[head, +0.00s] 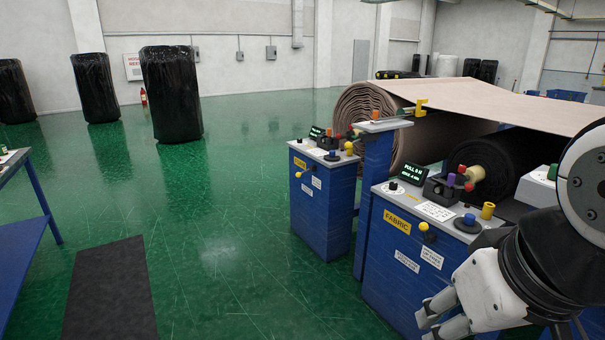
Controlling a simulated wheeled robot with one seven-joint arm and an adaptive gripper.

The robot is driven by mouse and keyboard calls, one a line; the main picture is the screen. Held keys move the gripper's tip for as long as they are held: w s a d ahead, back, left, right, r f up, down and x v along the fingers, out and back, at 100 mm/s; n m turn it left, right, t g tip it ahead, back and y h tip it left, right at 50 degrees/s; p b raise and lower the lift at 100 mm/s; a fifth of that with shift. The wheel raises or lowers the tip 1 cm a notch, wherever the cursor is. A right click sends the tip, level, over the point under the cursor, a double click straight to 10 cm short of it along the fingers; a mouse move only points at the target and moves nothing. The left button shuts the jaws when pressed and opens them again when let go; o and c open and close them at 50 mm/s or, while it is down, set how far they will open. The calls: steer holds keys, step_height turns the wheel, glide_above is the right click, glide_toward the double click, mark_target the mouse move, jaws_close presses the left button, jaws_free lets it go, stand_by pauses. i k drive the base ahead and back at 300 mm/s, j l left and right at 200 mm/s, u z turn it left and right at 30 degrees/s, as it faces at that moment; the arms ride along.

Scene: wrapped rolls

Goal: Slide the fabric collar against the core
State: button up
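A dark roll (510,165) lies on the right blue cabinet's far side. A cream cylindrical end piece (476,173) sticks out of it toward the left; I take this for the core. A small purple piece (451,180) and a red one stand just in front of it, on a black block (440,191). I cannot tell which piece is the fabric collar. My gripper (430,322) is at the lower right, in front of the cabinet and well below the core, apart from it.
The right cabinet (388,262) bears a FABRIC label, a lit display, and blue and yellow knobs. A second blue cabinet (322,205) stands left of it. Beige fabric (480,98) spans above from a large roll. Green floor at left is mostly open, with a dark mat (110,290).

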mark_target(463, 180)
steer(key=i+z, duration=0.35)
steer(key=i+j+z, duration=0.2)
steer(key=i+z, duration=0.2)
steer(key=i+j+z, duration=0.35)
steer(key=i+l+u, duration=0.1)
steer(key=i, duration=0.35)
steer(key=i+l+u, duration=0.1)
steer(key=i+l, duration=0.25)
steer(key=i, duration=0.1)
